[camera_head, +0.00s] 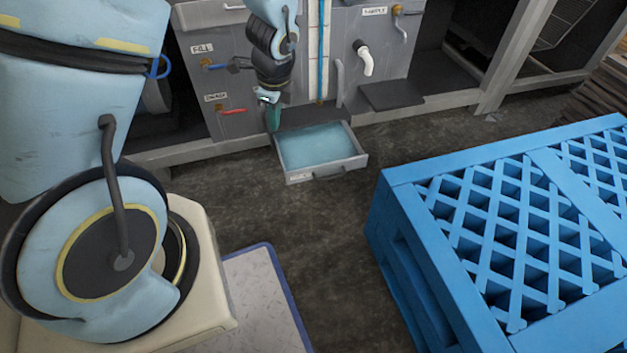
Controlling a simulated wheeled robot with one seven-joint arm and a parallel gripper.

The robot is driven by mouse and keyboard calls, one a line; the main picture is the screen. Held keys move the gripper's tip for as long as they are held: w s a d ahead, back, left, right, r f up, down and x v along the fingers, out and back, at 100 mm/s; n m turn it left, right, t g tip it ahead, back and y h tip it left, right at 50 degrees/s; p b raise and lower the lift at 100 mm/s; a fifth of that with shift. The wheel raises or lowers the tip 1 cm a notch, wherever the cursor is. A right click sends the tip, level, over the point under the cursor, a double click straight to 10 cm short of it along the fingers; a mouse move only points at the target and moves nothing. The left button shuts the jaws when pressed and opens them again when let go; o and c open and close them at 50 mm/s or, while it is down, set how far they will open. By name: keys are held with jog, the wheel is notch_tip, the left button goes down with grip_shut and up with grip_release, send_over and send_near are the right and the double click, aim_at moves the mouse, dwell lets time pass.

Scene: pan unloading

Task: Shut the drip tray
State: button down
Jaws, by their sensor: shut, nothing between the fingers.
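The drip tray (297,177) is a grey drawer at floor level, pulled out from the base of the grey machine. Pale blue-green liquid or lining shows inside it, and a dark handle (329,171) is on its front. My gripper (273,117) points down at the tray's back left corner, close to the machine front. It is small in the picture, and I cannot tell whether it touches the tray. The fingers look closed and hold nothing.
A large blue lattice crate or pallet (402,178) fills the right foreground. The grey machine (215,60) behind the tray carries labelled valves, a red lever (233,112) and a white spout (364,60). Dark floor (325,240) in front of the tray is clear.

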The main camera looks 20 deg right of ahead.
jog(key=s+d+f+m+b, duration=0.2)
jog(key=s+d+f+m, duration=0.1)
jog(key=d+f+m, duration=0.3)
jog(key=s+d+f+m+b, duration=0.2)
jog(key=s+d+f+m, duration=0.1)
jog(key=f+m, duration=0.3)
jog(key=w+d+f+n+b, duration=0.1)
jog(key=w+f+b, duration=0.3)
jog(key=f, duration=0.6)
jog(key=shift+w+f+h, duration=0.3)
jog(key=shift+w+f, duration=0.05)
jog(key=shift+w, duration=1)
jog(key=p, duration=0.6)
send_over(302, 153)
